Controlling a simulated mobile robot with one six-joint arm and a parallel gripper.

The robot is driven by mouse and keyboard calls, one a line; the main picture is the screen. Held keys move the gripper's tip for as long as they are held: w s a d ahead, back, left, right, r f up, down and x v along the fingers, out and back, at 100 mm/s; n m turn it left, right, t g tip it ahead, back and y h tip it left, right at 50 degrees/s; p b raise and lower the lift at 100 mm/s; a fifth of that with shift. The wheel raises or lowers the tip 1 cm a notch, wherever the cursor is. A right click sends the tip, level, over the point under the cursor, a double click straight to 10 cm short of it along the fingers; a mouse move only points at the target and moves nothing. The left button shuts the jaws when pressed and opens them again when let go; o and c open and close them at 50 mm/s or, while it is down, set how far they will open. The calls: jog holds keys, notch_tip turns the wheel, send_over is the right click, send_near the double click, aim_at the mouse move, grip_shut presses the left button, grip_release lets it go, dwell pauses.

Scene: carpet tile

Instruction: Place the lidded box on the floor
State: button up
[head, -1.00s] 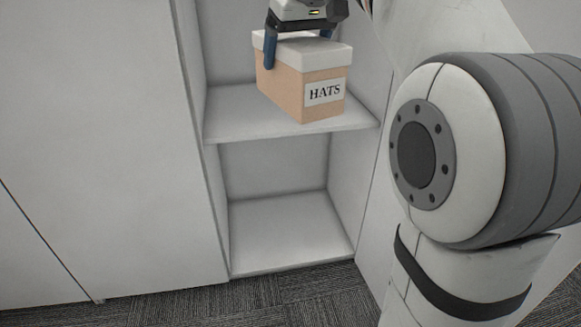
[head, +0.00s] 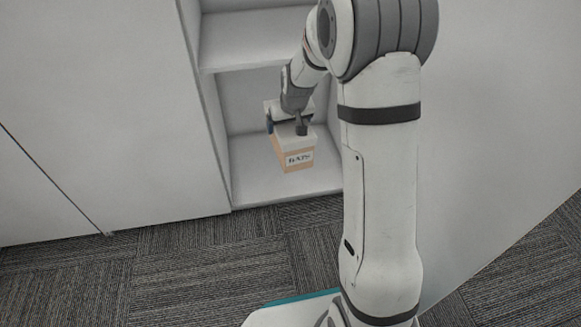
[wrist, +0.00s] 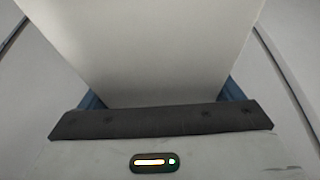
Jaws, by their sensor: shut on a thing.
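The lidded box (head: 294,156) is tan with a white lid and a label reading HATS. In the wrist view the white lid (wrist: 140,45) fills the middle, between the blue fingers. The carpet-tile floor (head: 200,265) is bare below and in front of the shelf.
A plain white cabinet front (head: 100,110) stands to the left and a white panel (head: 490,120) to the right. The carpet at the lower left is clear.

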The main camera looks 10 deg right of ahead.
jog(key=w+f, duration=0.3)
jog(key=f, duration=1)
jog(key=w+f+m, duration=0.1)
jog(key=w+f, duration=0.2)
jog(key=f, duration=1.1)
jog(key=shift+h, duration=0.3)
